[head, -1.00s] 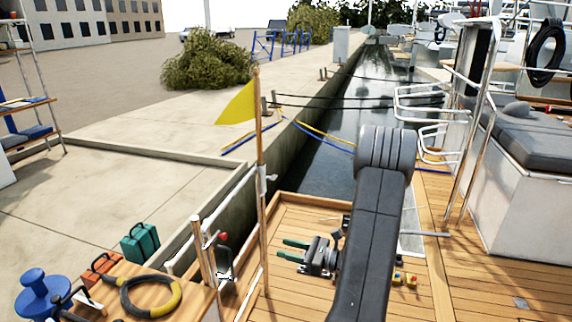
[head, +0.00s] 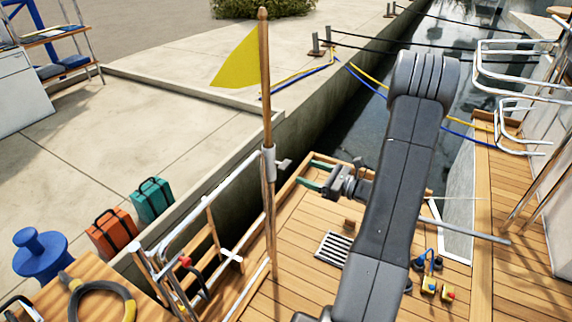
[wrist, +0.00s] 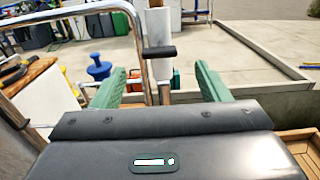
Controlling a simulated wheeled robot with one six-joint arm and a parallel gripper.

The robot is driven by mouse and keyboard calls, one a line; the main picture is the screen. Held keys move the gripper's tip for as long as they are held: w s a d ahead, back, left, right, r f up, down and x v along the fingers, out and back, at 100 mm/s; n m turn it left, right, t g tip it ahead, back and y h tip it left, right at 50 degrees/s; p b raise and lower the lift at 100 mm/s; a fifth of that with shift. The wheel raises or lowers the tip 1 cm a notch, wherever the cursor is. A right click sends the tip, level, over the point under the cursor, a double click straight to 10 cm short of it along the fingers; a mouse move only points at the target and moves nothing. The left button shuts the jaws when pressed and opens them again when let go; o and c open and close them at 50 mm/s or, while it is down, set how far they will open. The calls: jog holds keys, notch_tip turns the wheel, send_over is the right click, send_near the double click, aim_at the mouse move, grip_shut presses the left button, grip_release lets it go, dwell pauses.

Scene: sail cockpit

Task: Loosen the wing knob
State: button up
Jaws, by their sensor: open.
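The wing knob (head: 284,165) is a small grey crosspiece on the right side of a pale clamp (head: 268,158) on the wooden flagstaff. In the wrist view the knob (wrist: 160,52) shows as a dark horizontal bar in front of the light clamp body (wrist: 158,27). My gripper (head: 304,173) is to the right of the knob in the head view, apart from it. Its green fingers are open and empty. In the wrist view the gripper (wrist: 161,70) has a finger on each side, with the knob between them in the picture and farther off.
A yellow flag (head: 237,62) hangs on the staff (head: 266,100) above the clamp. A metal rail (head: 200,218) stands beside the staff. Orange (head: 112,231) and teal cases (head: 152,200) stand on the quay. A floor grate (head: 334,248) and small coloured fittings (head: 430,285) are on the deck.

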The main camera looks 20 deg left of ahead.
aim_at(289, 166)
jog(key=a, duration=0.8)
jog(key=shift+w+a, duration=0.25)
jog(key=shift+a, duration=0.05)
jog(key=c, duration=1)
